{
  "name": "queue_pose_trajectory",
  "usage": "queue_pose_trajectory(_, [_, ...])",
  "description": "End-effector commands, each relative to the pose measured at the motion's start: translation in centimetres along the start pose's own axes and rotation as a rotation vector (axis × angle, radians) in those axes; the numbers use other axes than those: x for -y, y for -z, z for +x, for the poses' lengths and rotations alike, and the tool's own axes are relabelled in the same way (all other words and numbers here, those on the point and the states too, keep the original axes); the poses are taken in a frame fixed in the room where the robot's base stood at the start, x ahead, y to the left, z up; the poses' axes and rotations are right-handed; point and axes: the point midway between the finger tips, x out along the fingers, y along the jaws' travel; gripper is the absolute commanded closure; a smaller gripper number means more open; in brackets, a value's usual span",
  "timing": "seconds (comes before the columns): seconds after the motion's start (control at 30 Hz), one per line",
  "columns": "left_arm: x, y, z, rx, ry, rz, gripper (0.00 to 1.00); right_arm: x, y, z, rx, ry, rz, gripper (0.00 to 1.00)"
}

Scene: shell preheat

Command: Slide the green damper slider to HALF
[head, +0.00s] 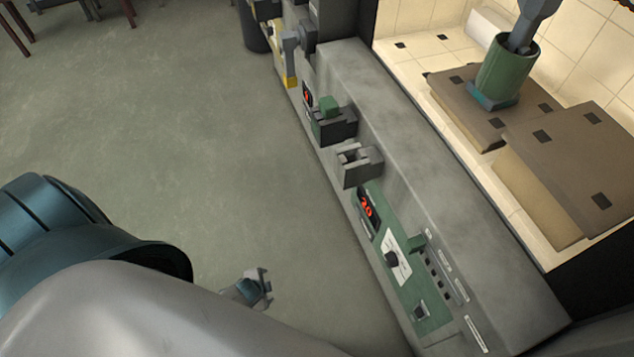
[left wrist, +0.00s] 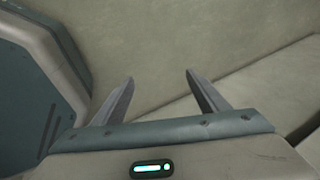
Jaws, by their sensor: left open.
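The control panel (head: 432,325) is a green plate on the front of the grey furnace ledge. A small green slider handle (head: 417,243) stands out at the upper end of a row of dark slots, beside several small white labels. I take it for the damper slider; its label text is too small to read. My left gripper (head: 265,283) is in the head view, out over the floor, left of the panel and apart from it. In the left wrist view its two fingers (left wrist: 160,88) are spread with nothing between them. My right gripper is not in view.
Grey and black blocks (head: 335,123) jut from the ledge farther up. Brown-topped blocks (head: 570,150) and a green cylinder (head: 507,65) stand behind.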

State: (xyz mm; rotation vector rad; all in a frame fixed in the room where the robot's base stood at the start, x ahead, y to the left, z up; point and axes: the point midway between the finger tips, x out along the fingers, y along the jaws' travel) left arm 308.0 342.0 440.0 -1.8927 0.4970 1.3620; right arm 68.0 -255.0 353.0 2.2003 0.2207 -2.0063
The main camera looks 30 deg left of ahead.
Motion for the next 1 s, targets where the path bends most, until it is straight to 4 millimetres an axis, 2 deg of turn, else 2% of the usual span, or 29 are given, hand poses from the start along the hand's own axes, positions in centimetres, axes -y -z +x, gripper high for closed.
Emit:
queue_pose_trajectory(0.03, [-5.1,-2.2,1.6,0.025,-0.055,-0.096,0.33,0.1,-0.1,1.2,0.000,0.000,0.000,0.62])
queue_pose_trajectory(0.1, [-10.6,-4.5,2.3,0.057,-0.112,-0.232,0.33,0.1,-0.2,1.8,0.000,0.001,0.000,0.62])
queue_pose_trajectory(0.2, [-17.3,-7.4,2.5,0.106,-0.174,-0.396,0.33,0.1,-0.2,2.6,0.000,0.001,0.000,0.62])
queue_pose_trajectory(0.3, [-22.1,-9.3,2.2,0.148,-0.213,-0.515,0.33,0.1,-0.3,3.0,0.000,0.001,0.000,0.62])
queue_pose_trajectory(0.33, [-23.1,-9.8,2.1,0.158,-0.221,-0.542,0.33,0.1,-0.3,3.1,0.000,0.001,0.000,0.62])
queue_pose_trajectory(0.4, [-24.8,-10.4,1.8,0.174,-0.233,-0.587,0.33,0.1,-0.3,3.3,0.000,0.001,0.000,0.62])
queue_pose_trajectory(0.5, [-26.0,-10.9,1.6,0.186,-0.242,-0.619,0.33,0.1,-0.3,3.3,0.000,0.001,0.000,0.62])
queue_pose_trajectory(0.73, [-26.1,-11.0,1.5,0.188,-0.242,-0.624,0.33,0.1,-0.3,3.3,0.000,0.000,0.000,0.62])
queue_pose_trajectory(0.77, [-26.1,-11.0,1.5,0.188,-0.242,-0.624,0.35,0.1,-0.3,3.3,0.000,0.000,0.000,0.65])
queue_pose_trajectory(0.8, [-26.1,-11.0,1.5,0.188,-0.242,-0.624,0.45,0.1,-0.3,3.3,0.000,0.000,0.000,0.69])
queue_pose_trajectory(0.9, [-26.1,-11.0,1.5,0.188,-0.242,-0.623,0.69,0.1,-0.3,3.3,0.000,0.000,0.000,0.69])
queue_pose_trajectory(1.0, [-26.1,-11.0,1.5,0.188,-0.242,-0.622,0.69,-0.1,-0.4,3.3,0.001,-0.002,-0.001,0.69])
